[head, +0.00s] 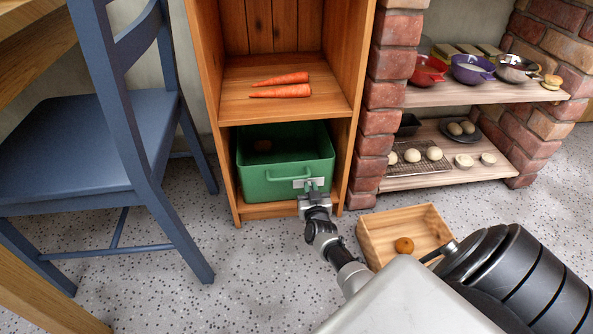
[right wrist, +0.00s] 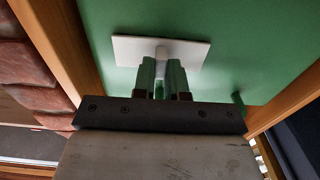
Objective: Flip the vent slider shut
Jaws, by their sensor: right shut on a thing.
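A white vent plate (head: 309,183) is fixed to the front of a green bin (head: 262,187), at its lower right in the head view. In the right wrist view, the plate (right wrist: 192,52) looks plain, with a small pale slider knob (right wrist: 162,57) standing out from its middle. My right gripper (head: 315,194) reaches the plate from below. In the right wrist view, its two fingers (right wrist: 161,78) are shut on the knob, one on each side. The fingers hide part of the knob, and I cannot tell which way the slider is set. My left gripper is not in view.
The green bin sits in the bottom of a wooden cabinet (head: 279,210), with carrots (head: 281,90) on the shelf above. A brick pillar (head: 382,110) stands to its right. A wooden tray (head: 377,233) lies on the floor near my arm. A blue chair (head: 150,155) stands left.

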